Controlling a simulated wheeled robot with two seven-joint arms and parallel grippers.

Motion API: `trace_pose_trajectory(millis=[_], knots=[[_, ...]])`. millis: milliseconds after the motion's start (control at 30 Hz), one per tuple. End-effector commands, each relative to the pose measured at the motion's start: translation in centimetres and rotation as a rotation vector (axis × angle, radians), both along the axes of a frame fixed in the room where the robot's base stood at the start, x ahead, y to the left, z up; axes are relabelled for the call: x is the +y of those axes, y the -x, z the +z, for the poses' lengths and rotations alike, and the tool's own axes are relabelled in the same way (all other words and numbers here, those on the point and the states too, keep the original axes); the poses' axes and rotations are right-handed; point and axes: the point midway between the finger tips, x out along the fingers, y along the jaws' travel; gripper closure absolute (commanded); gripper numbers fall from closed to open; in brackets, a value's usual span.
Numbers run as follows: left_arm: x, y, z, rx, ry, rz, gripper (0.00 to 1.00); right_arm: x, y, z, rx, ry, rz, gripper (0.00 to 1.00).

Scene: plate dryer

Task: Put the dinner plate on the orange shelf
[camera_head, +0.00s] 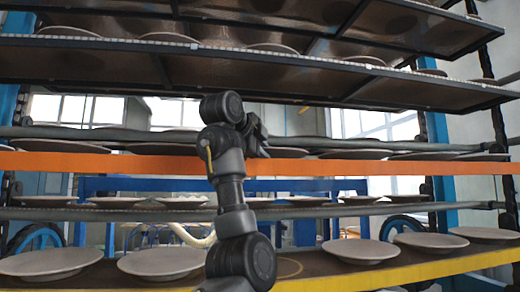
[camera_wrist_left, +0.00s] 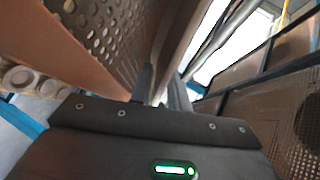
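The orange shelf (camera_head: 60,163) crosses the head view at mid-height. My left gripper (camera_head: 262,140) is at this shelf, seen from behind and partly hidden by its own wrist. A dinner plate (camera_head: 300,142) shows just right of it, at the shelf's level; I cannot tell whether it rests fully flat. In the left wrist view my left gripper (camera_wrist_left: 162,88) has its fingers apart, with a tan plate edge (camera_wrist_left: 183,35) between or just beyond them. A light gap shows beside the right finger, so the gripper looks open. My right gripper is not in view.
Other plates (camera_head: 165,149) stand on the orange shelf on both sides. Below, the yellow-edged shelf (camera_head: 400,274) bears several plates (camera_head: 160,262) and a bare spot with a ring mark. A dark shelf (camera_head: 210,72) hangs close above. The perforated shelf surface (camera_wrist_left: 105,35) lies close to the fingers.

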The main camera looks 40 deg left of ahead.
Motion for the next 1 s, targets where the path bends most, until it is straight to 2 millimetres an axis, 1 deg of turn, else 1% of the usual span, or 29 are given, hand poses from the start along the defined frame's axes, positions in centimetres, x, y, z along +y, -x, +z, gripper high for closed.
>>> trace_pose_trajectory(millis=[33,167,400,533,700,800,1000], knots=[[0.1,0.0,0.3,-0.001,0.0,0.001,0.82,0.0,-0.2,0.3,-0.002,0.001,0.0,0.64],[-0.2,1.2,0.1,-0.003,0.0,0.001,0.82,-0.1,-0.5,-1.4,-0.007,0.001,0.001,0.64],[-1.0,4.6,0.9,-0.004,0.001,0.0,0.82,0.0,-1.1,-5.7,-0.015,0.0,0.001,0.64],[-1.5,6.8,1.9,-0.003,0.0,0.001,0.82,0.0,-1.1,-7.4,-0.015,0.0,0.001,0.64],[-2.1,9.3,3.1,-0.002,0.0,0.001,0.82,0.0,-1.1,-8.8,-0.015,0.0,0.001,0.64],[-2.3,10.2,3.7,-0.001,0.001,0.0,0.82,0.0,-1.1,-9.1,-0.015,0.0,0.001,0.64],[-2.6,11.0,4.1,0.0,0.001,0.001,0.82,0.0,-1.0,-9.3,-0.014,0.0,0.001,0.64]])
